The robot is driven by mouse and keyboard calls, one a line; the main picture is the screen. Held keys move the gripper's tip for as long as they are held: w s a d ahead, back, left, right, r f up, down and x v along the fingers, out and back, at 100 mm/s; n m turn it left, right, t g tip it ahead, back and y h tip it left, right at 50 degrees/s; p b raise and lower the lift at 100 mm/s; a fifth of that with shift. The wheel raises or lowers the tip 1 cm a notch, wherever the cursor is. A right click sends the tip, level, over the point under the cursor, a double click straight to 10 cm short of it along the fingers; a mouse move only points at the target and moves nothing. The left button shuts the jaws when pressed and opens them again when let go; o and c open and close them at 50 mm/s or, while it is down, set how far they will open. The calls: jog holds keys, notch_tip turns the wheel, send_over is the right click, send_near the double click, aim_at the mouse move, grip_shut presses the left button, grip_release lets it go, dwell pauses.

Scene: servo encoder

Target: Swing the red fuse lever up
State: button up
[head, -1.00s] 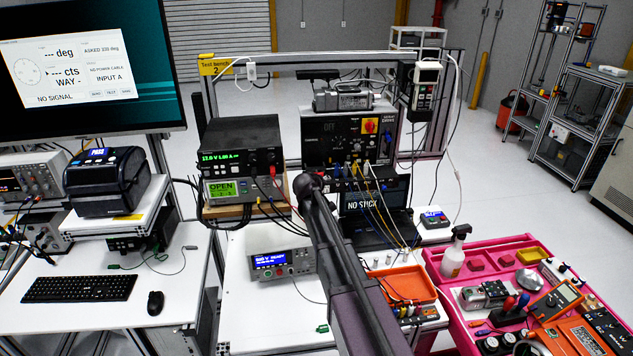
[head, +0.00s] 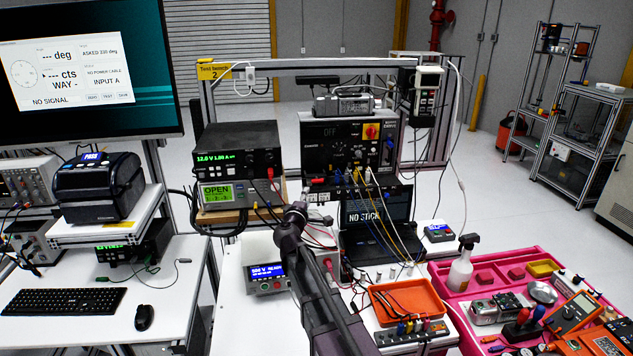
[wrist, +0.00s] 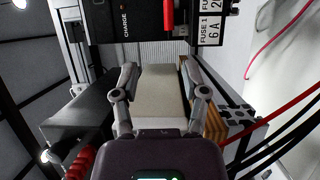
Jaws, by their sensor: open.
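A red lever (wrist: 168,14) hangs at the top edge of the wrist view, on a black panel beside the white "FUSE 1 6 A" label (wrist: 211,28). Its far end is cut off by the frame. In the head view a small red part (head: 317,181) shows at the lower left of the drive box (head: 347,155); I cannot tell if it is the same lever. My gripper (wrist: 158,70) is open and empty, with the lever ahead of its fingertips and apart from them. In the head view my gripper (head: 296,212) is small, below the box's lower left corner.
The power supply (head: 238,150) stands close left of my gripper. Cables (head: 375,208) hang from the box front on the right, over the laptop (head: 368,215). An orange tray (head: 408,302) and a pink cart (head: 465,310) are lower right.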

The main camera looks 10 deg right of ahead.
aim_at(317, 179)
jog(key=shift+w, duration=0.15)
jog(key=x, duration=1.3)
jog(key=shift+w+d, duration=0.2)
jog(key=shift+w, duration=0.05)
